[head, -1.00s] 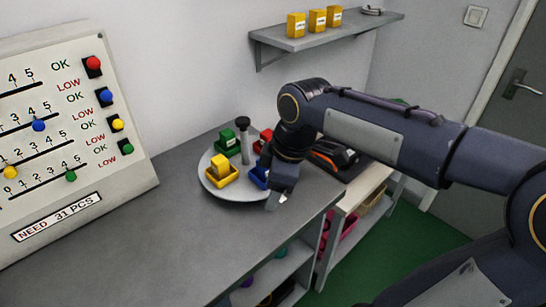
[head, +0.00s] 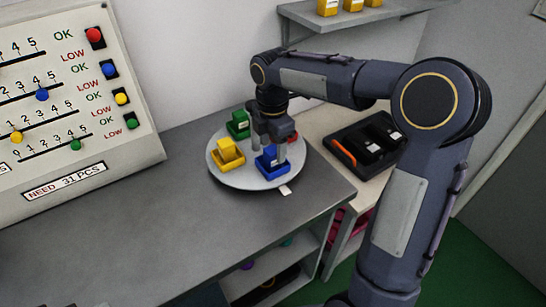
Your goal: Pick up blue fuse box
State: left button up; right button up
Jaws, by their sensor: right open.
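The blue fuse box (head: 272,168) sits on the front right part of a round grey plate (head: 233,180) on the workbench. My right gripper (head: 268,148) points down over the blue box, its fingers apart around the box's upper part. Whether the fingers touch it cannot be told. A yellow box (head: 228,155) stands to its left and a green box (head: 238,124) behind. A red box (head: 293,137) is partly hidden behind my gripper. My left gripper is not in view.
A panel (head: 70,110) with coloured sliders stands at the left. A black tray (head: 368,145) with dark items lies right of the plate. A wall shelf (head: 380,14) holds yellow boxes. The bench front (head: 150,240) is clear.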

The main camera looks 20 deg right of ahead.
notch_tip(320, 180, down, 2)
jog(key=shift+f, duration=0.15)
jog(key=c, duration=1.1)
jog(key=shift+o, duration=0.2)
